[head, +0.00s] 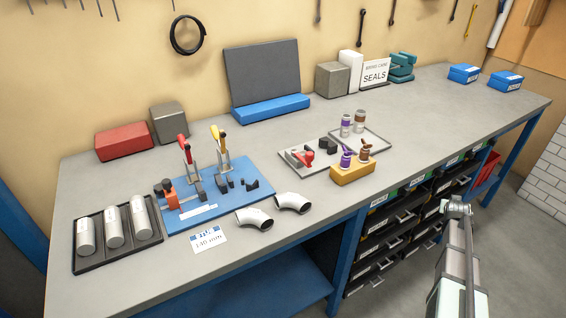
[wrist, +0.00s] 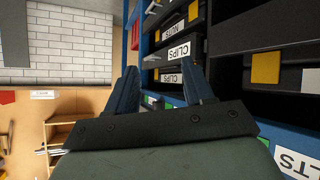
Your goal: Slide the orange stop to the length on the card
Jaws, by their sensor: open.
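The orange stop (head: 170,198) sits on a rail at the left end of the blue fixture board (head: 240,205). A white scale strip (head: 198,212) lies on the board in front of it. The card (head: 208,239) on the bench in front of the board seems to read 140 mm. Two toggle clamps, one with a red handle (head: 182,143) and one with a yellow handle (head: 216,135), stand upright on the board. My gripper (wrist: 160,75) is open and empty in the wrist view, facing the drawers. In the head view my arm is at the lower right, away from the bench top.
A black tray (head: 76,266) with three metal cylinders is left of the board. Two pipe elbows (head: 254,218) lie at the front edge. Labelled drawers (head: 390,247) are below the bench.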

